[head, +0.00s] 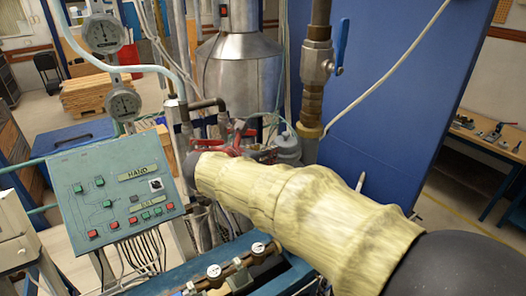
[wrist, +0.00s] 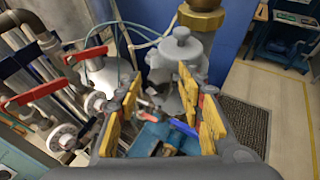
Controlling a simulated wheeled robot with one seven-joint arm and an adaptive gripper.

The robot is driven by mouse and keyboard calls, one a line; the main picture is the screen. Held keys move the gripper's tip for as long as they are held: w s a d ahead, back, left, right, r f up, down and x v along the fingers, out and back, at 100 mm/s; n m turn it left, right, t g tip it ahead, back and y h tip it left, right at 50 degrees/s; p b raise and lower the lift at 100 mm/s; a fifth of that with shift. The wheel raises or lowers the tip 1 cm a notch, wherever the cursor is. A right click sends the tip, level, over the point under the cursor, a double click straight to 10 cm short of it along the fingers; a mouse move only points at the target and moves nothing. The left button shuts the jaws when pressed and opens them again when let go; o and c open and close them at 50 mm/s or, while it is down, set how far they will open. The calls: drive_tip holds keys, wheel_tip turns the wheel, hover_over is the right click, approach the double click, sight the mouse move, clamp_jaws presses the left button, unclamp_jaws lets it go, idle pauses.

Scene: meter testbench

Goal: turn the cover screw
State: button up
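In the wrist view, my gripper (wrist: 163,98) is open. Its yellow-padded fingers stand apart on the left and right, with nothing gripped between them. A grey meter body (wrist: 178,60) with a round knob-like top (wrist: 181,36) stands just beyond the fingertips, partly hidden by the right finger. I cannot tell for sure whether that top is the cover screw. In the head view, what looks like the same grey meter (head: 287,148) stands beyond my yellow-sleeved arm. The arm hides my gripper there.
Red valve handles (wrist: 86,55) on pipes stand to the left in the wrist view. A brass fitting (wrist: 201,18) is behind the meter. A green control panel (head: 118,187) is left of my arm, and a blue-handled valve (head: 340,46) is above. A blue wall (head: 400,100) stands at right.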

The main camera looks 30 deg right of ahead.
sight(263, 148)
clamp_jaws()
drive_tip(key=shift+w+a, duration=0.1)
idle(0.4)
drive_tip(key=shift+w+d+m+g+y+p, duration=0.15)
drive_tip(key=shift+w+m+g+p, duration=0.35)
drive_tip(key=shift+m+g+p, duration=2.05)
drive_tip(key=shift+w+m+g+y+p, duration=0.2)
drive_tip(key=shift+w+m+g+p, duration=0.3)
drive_tip(key=shift+m+g+p, duration=2.1)
drive_tip(key=shift+w+d+m+g+y+p, duration=0.15)
drive_tip(key=shift+w+m+g+p, duration=0.35)
drive_tip(key=shift+m+g+p, duration=2.05)
drive_tip(key=shift+g+y, duration=0.5)
drive_tip(key=shift+g, duration=0.2)
drive_tip(key=shift+o, duration=0.5)
unclamp_jaws()
drive_tip(key=shift+w, duration=0.1)
drive_tip(key=shift+o, duration=0.7)
